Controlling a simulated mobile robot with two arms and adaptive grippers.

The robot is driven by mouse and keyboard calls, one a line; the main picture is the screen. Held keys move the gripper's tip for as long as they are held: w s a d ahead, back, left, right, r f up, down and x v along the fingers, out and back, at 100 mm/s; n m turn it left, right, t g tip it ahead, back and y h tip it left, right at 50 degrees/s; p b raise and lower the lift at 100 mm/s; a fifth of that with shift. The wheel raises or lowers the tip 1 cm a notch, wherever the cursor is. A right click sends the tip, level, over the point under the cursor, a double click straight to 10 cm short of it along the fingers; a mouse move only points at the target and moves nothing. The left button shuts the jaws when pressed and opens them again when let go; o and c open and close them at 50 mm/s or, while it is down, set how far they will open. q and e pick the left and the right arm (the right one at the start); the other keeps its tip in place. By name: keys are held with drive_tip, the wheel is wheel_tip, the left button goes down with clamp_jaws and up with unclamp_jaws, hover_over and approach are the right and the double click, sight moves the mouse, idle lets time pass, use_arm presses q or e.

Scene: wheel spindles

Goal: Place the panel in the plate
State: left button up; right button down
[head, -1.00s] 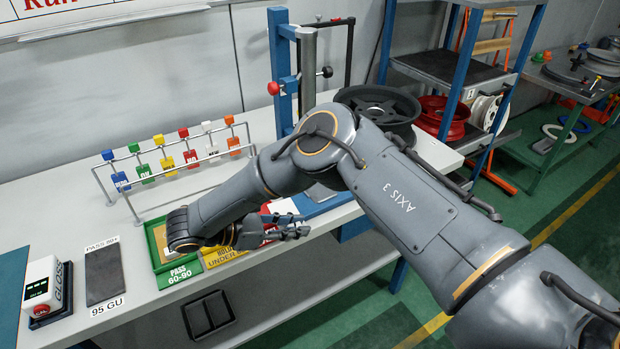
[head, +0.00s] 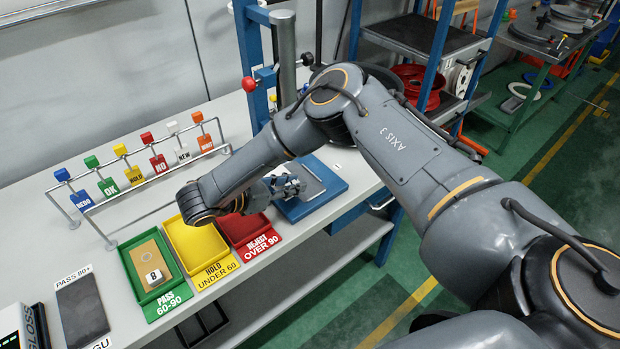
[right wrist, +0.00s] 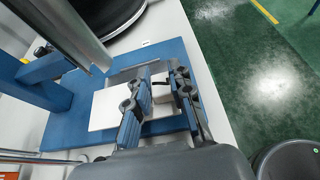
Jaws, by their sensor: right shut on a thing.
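The blue plate (head: 296,209) lies at the table's right end, at the foot of the blue stand. A metal frame (head: 330,180) sits on it. My right gripper (head: 290,186) is low over the plate and shut on a pale flat panel (right wrist: 104,110). Whether the panel touches the plate, I cannot tell. In the head view, the gripper mostly hides the panel. My left gripper is out of view.
Green (head: 172,302), yellow (head: 203,272) and red (head: 250,243) trays line the table front. A tan panel marked 8 (head: 150,262) lies in the green tray. A tag rail (head: 150,183) stands behind. The blue stand (head: 250,70) and a dark wheel rise near the plate.

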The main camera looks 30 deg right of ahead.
sight(310, 191)
drive_tip(key=d, duration=0.4)
drive_tip(key=shift+w+d+r+p, duration=0.1)
drive_tip(key=shift+w+d+p, duration=0.15)
drive_tip(key=shift+d+p, duration=0.1)
drive_tip(key=shift+d+r, duration=0.1)
drive_tip(key=shift+d, duration=0.4)
wheel_tip(310, 191, down, 3)
drive_tip(key=shift+r+p, duration=0.1)
drive_tip(key=shift+p, duration=0.4)
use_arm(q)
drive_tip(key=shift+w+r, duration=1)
use_arm(e)
drive_tip(key=shift+f, duration=0.5)
drive_tip(key=shift+f, duration=0.1)
drive_tip(key=c, duration=1.2)
unclamp_jaws()
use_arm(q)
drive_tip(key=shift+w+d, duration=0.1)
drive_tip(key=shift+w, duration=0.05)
